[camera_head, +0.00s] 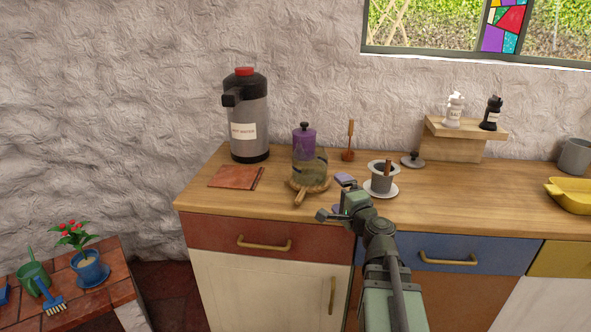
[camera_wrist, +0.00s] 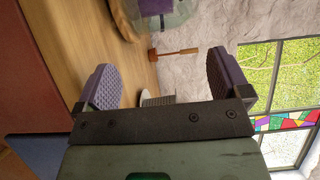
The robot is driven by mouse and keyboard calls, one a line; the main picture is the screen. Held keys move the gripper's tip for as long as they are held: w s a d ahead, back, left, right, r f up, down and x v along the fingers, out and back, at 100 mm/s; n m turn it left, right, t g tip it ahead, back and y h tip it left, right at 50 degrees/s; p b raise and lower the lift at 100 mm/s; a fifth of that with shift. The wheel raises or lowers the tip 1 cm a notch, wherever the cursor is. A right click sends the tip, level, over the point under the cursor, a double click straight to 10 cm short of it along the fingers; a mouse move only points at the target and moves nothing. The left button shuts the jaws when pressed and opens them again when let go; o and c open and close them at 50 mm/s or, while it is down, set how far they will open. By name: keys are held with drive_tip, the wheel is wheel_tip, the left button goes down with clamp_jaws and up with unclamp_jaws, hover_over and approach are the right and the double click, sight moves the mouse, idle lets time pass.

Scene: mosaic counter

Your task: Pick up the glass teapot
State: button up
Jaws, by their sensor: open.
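The glass teapot (camera_head: 308,172) is clear and greenish. It stands on a round wooden trivet (camera_head: 322,186) with a handle, near the counter's left part. A purple container with a black knob (camera_head: 304,140) shows just above it; I cannot tell whether it stands behind the glass or inside it. My gripper (camera_head: 340,196) is open and empty, to the right of the teapot and near the counter's front edge. In the wrist view, the teapot (camera_wrist: 178,14) is cut off at the top edge, beyond my spread purple fingers (camera_wrist: 164,80).
A hot water dispenser (camera_head: 248,125) stands behind left of the teapot, with a reddish-brown board (camera_head: 236,177) in front. A cup on a saucer (camera_head: 381,193) stands close right of my gripper. A dark lid (camera_head: 412,161) and a wooden shelf (camera_head: 455,146) are farther right.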

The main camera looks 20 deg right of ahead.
sight(325, 178)
drive_tip(key=shift+w+d, duration=0.2)
drive_tip(key=shift+w, duration=0.15)
drive_tip(key=w, duration=0.4)
drive_tip(key=shift+w, duration=0.3)
drive_tip(key=w, duration=0.5)
drive_tip(key=shift+w+a+r, duration=0.1)
drive_tip(key=shift+w+a, duration=0.15)
drive_tip(key=shift+a, duration=0.15)
drive_tip(key=shift+s, duration=0.1)
drive_tip(key=c, duration=0.9)
